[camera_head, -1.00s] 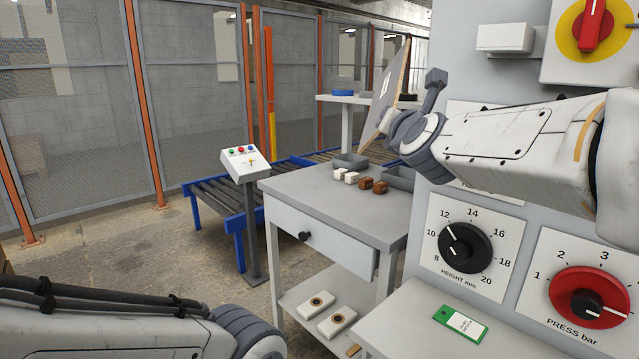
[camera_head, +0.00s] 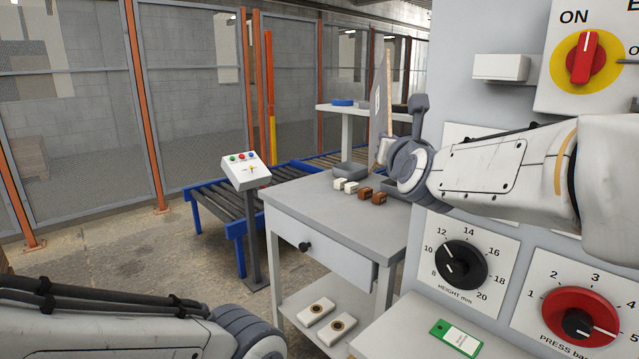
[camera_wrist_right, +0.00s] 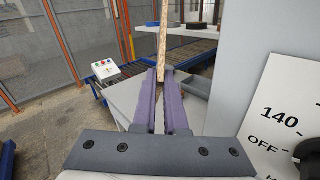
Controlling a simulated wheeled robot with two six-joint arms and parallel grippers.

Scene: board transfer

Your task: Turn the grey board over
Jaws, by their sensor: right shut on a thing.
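The grey board (camera_head: 378,112) stands nearly upright in the air above the right side of the small grey table, turned almost edge-on to the head camera. Its grey face points left and its tan edge shows on the right. My right gripper (camera_head: 385,150) is shut on the board near its lower part. In the right wrist view, the board's brown edge (camera_wrist_right: 162,42) rises between the two purple fingers (camera_wrist_right: 162,85). My left arm lies at the lower left of the head view, and its fingers are out of the picture.
The grey table (camera_head: 310,206) holds white and brown blocks (camera_head: 359,191) and grey trays (camera_head: 350,170). A roller conveyor (camera_head: 222,205) and a button box (camera_head: 245,170) stand behind it. A panel with dials (camera_head: 462,262) stands close on the right.

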